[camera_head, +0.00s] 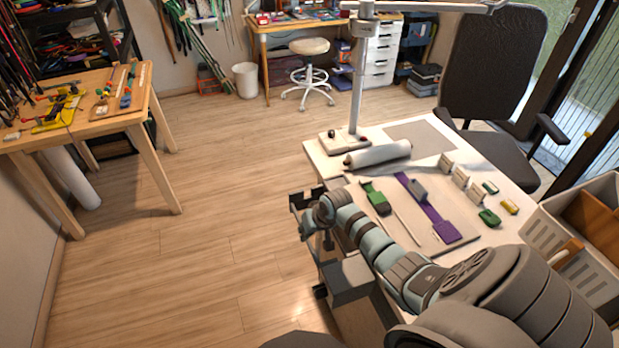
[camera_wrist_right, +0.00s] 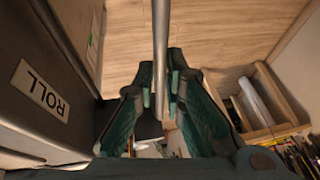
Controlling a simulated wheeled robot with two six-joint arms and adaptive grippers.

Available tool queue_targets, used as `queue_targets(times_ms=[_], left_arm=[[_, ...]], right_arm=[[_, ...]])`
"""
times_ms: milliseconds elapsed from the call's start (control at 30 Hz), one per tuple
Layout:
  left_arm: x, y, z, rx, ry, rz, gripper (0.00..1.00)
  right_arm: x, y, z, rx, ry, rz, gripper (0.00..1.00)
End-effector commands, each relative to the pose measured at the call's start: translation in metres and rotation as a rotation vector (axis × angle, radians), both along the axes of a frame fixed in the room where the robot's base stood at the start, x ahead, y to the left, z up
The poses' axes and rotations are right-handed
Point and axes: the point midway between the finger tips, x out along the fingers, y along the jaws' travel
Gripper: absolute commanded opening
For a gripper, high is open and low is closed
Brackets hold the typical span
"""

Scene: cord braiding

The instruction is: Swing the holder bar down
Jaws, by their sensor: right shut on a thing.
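The holder bar (camera_wrist_right: 161,40) is a slim silver rod in the right wrist view. It runs from the top edge down between the fingers of my right gripper (camera_wrist_right: 160,98). The gripper's dark green fingers are shut on the bar. In the head view, my right arm reaches in from the lower right, and the gripper (camera_head: 313,212) is at the left edge of the white worktable (camera_head: 318,160). The bar cannot be clearly made out there. A dark grey casing with a ROLL label (camera_wrist_right: 40,91) stands close on the left of the wrist view. My left gripper is not in view.
A white roll (camera_head: 378,154), a lamp post (camera_head: 358,90), a purple strap (camera_head: 420,203) and green pieces lie or stand on the worktable. A grey bin (camera_head: 584,215) is at right. The wooden floor (camera_head: 220,190) at left is clear up to the wooden bench (camera_head: 125,127).

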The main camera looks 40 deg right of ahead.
Motion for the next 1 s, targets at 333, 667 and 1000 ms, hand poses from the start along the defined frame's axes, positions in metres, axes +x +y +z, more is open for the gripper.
queue_targets(times_ms=[333, 667, 1000], left_arm=[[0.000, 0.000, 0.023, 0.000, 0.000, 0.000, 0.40], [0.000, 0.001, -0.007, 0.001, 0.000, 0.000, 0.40], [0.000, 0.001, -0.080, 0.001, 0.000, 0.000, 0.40]], right_arm=[[0.007, 0.022, -0.002, -0.248, 0.090, 0.002, 0.00], [0.014, 0.041, -0.022, -0.546, 0.192, 0.001, 0.00], [0.020, 0.056, -0.045, -0.852, 0.297, 0.001, 0.00]])
